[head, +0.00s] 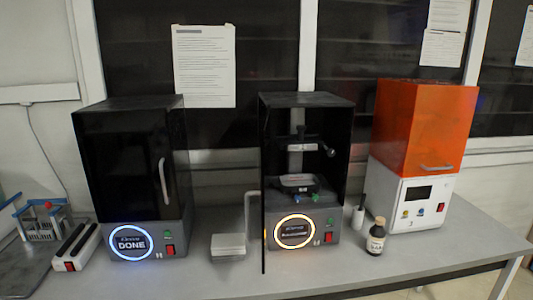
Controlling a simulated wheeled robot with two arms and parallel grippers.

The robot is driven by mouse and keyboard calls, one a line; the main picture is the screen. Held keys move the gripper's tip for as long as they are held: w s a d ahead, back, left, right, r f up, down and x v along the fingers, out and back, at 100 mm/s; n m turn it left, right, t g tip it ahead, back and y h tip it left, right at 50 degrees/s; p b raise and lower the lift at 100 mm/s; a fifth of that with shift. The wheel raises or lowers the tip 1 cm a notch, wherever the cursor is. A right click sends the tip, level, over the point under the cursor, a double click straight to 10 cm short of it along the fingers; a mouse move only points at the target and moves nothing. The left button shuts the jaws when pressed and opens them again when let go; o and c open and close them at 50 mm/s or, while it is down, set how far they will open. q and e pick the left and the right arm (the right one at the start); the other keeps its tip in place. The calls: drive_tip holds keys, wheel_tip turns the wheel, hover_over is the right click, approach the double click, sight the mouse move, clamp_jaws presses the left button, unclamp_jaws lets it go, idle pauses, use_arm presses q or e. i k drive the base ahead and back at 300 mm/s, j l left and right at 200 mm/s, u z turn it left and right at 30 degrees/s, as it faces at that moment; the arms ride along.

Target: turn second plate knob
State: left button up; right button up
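The middle black machine (347,150) stands with its front open and its door swung out edge-on at its left. Inside, a dark knob with a short lever (327,150) sits at the right end of a plate holder arm (302,147) on a vertical rail. Below it is a tray (297,183) with small blue, green and red knobs along its front. I cannot tell which of these is the second plate knob. The left black machine (120,170) is closed and its display reads DONE. Neither of my grippers shows in the head view.
An orange-topped white machine (423,135) stands at right, with a dark brown bottle (376,236) in front of it. A white block (228,246) lies between the black machines. A blue and white rack (41,217) is at far left. The grey table's (330,280) front strip is mostly clear.

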sight(331, 152)
drive_tip(key=j+z, duration=0.35)
drive_tip(key=j, duration=0.45)
drive_tip(key=j+z, duration=0.4)
drive_tip(key=j, duration=0.45)
